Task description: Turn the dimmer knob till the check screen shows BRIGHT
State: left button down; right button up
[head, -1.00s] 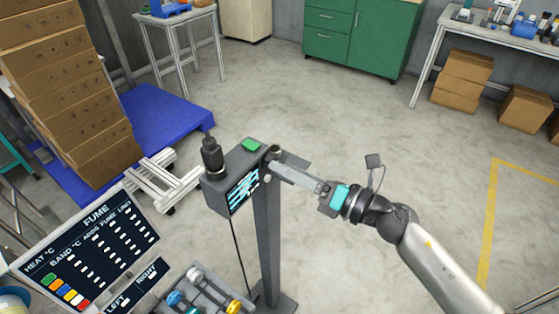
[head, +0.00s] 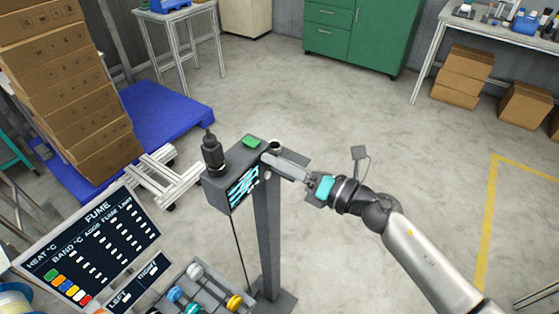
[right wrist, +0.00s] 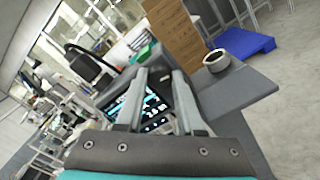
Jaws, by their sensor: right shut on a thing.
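The grey box on a post (head: 222,190) carries the check screen (head: 243,187), dark with slanted cyan strokes. I cannot read a word on it. The screen also shows in the right wrist view (right wrist: 152,108). My right gripper (head: 270,161) reaches in from the right, its fingertips at the box's upper right edge beside the screen. My left gripper is not in view.
A small white-rimmed cup (head: 275,146) sits on a grey ledge (right wrist: 240,92) right beside the fingers. A black cylinder (head: 212,152) stands on the box's left. A FUME panel (head: 90,245) and a tray with coloured spools (head: 212,290) are at lower left.

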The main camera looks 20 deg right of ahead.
grip_shut()
jog(key=shift+m+p, duration=4.6)
jog(key=shift+m, duration=2.4)
jog(key=o, duration=0.7)
grip_release()
